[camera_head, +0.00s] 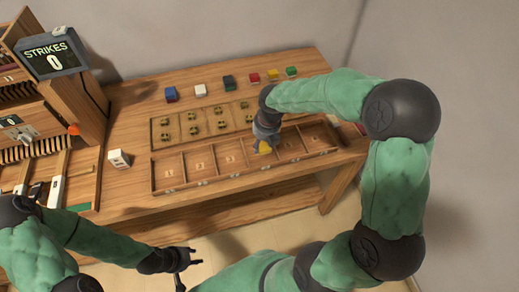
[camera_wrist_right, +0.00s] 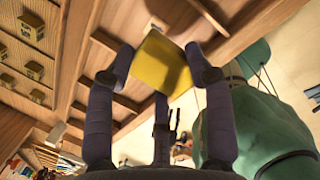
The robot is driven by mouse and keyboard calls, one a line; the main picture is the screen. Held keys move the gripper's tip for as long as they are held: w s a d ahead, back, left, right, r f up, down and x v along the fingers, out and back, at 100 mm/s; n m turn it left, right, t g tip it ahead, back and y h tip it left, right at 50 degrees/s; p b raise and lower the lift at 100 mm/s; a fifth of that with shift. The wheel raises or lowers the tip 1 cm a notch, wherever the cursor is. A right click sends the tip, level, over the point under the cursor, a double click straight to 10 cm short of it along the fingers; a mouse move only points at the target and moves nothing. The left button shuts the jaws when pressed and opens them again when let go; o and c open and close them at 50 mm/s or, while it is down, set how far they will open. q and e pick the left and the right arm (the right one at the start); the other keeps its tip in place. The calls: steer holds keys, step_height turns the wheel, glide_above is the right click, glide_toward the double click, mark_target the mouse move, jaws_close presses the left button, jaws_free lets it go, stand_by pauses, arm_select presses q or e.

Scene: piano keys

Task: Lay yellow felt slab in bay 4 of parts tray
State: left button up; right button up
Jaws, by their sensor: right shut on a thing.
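The parts tray (camera_head: 210,181) is a long wooden tray with a row of numbered bays along the table's front. My right gripper (camera_head: 264,143) points down over the bay just right of bay 3 (camera_head: 230,156). It is shut on the yellow felt slab (camera_head: 264,149), which is mostly hidden by the fingers there. In the right wrist view the slab (camera_wrist_right: 160,62) sits between the fingertips, with tray dividers behind it. I cannot tell whether it touches the bay floor. My left gripper (camera_head: 188,259) is open and empty, in front of the table.
A second wooden tray (camera_head: 153,137) with several small fittings lies behind the parts tray. Several coloured blocks (camera_head: 228,82) line the table's back. A white cube (camera_head: 119,158) stands left of the tray. A wooden cabinet with a strikes display (camera_head: 53,53) reading 0 is at left.

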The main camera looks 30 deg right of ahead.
steer(key=shift+w+f+b, duration=0.35)
steer(key=shift+w+f, duration=0.6)
steer(key=shift+f, duration=0.2)
steer(key=f, duration=0.1)
steer(key=f+b, duration=0.1)
steer(key=f, duration=0.1)
steer(key=shift+w+f, duration=0.2)
steer(key=shift+f, duration=0.1)
steer(key=shift+r, duration=0.1)
steer(key=o, duration=0.9)
steer(key=r+p, duration=0.1)
steer(key=r, duration=0.2)
steer(key=s+r+p, duration=0.1)
steer(key=r, duration=0.3)
steer(key=r+p, duration=0.1)
steer(key=r, duration=0.2)
steer(key=shift+s+d+r, duration=0.15)
steer(key=shift+s+d, duration=0.05)
steer(key=shift+s, duration=0.1)
steer(key=shift+s+r+p, duration=0.15)
steer(key=shift+r+p, duration=0.3)
steer(key=shift+r, duration=0.35)
